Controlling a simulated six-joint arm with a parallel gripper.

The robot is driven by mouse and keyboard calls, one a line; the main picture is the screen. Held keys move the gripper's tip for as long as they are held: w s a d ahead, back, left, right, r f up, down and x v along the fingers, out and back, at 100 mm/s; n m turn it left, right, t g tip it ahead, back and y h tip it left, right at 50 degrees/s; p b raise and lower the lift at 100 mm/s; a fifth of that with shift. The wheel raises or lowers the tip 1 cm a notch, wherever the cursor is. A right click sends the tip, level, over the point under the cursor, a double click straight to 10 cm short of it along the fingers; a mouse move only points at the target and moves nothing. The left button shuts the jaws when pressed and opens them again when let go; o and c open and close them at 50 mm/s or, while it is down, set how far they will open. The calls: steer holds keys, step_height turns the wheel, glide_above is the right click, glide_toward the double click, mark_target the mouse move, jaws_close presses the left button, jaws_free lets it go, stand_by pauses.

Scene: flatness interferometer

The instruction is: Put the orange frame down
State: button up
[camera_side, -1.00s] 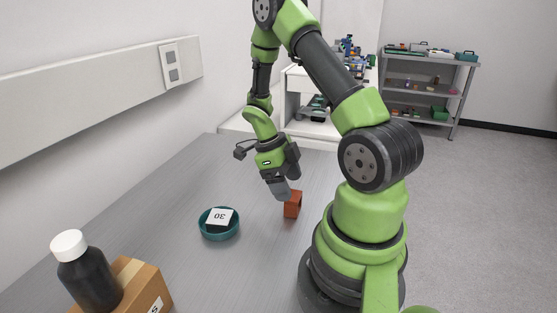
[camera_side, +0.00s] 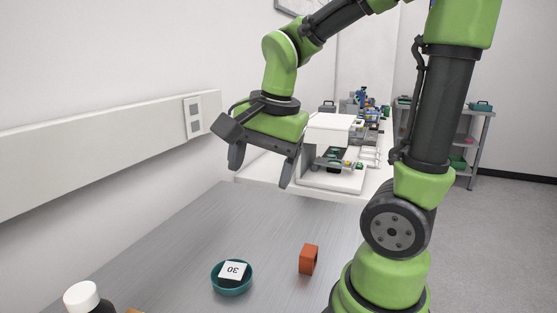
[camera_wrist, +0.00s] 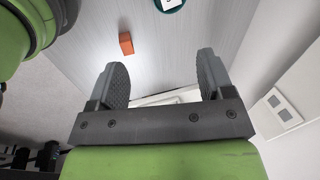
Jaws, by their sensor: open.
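The orange frame (camera_side: 309,259) stands on the grey table, to the right of the teal dish. In the wrist view the orange frame (camera_wrist: 126,43) lies beyond the left fingertip, apart from it. My gripper (camera_side: 260,178) is open and empty, raised well above the table near its far end. In the wrist view my gripper (camera_wrist: 160,75) shows both fingers spread with nothing between them.
A teal dish (camera_side: 232,289) holds a block marked 30 (camera_side: 234,271). A white-capped bottle (camera_side: 82,297) stands at the near left. A white bench (camera_side: 343,176) with equipment is behind my gripper. The table (camera_side: 190,245) between is clear.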

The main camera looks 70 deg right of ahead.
steer(key=s+a+r+n+t+y, duration=0.2)
steer(key=s+a+r+n+t, duration=0.2)
steer(key=n, duration=0.9)
steer(key=shift+s+a, duration=0.7)
steer(key=shift+a, duration=0.7)
